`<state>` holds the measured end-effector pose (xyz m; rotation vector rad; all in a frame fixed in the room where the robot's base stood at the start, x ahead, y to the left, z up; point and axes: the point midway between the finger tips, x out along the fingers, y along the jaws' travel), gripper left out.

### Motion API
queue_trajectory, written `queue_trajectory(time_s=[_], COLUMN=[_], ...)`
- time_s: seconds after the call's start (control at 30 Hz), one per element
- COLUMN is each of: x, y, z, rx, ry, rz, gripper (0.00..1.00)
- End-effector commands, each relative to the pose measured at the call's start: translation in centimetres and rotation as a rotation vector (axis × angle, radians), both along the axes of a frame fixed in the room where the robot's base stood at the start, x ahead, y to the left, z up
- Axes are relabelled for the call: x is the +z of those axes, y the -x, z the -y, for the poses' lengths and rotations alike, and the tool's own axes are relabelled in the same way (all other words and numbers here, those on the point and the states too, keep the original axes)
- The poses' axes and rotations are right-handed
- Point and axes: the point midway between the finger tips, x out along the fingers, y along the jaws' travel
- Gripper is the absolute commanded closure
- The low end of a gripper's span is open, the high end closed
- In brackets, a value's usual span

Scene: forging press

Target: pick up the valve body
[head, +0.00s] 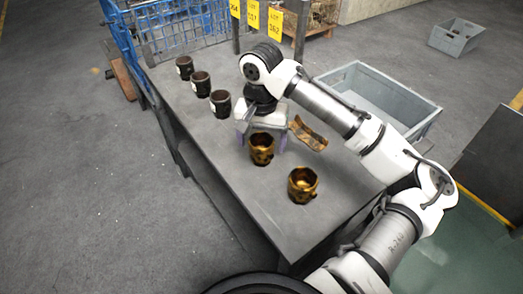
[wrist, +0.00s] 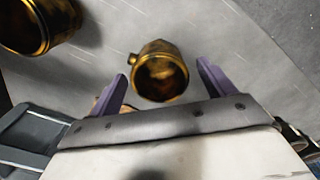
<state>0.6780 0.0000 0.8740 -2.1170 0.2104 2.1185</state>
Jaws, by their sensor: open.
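Two brass-coloured valve bodies, short cups with a side stub, stand on the grey table. The nearer-to-gripper valve body (head: 262,149) is just in front of my gripper (head: 262,139). In the wrist view this valve body (wrist: 160,72) shows its open mouth, in line with the gap between my purple fingers (wrist: 162,74). My gripper is open and holds nothing. I cannot tell whether the fingers touch the valve body. The other valve body (head: 303,185) stands closer to the table's front, and shows at the upper left of the wrist view (wrist: 38,26).
A brown curved piece (head: 308,134) lies right of my gripper. Three dark cups (head: 200,84) with white labels stand in a row at left. A grey bin (head: 388,92) is beyond the table's right side. A blue wire basket (head: 180,25) and yellow lot signs (head: 253,14) are at the back.

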Motion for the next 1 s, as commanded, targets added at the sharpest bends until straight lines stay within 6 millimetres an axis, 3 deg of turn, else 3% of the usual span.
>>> queue_trajectory(time_s=[0.2,0.43,0.9,1.0], x=[-2.2,-2.3,-2.3,-2.2], y=[0.1,0.1,0.0,0.0], z=[0.0,0.0,0.0,0.0], rx=[0.001,0.001,0.001,0.001], ry=[0.0,-0.001,0.0,-0.001], rz=[0.0,0.001,0.001,0.002], gripper=[0.18,0.18,0.79,0.79])
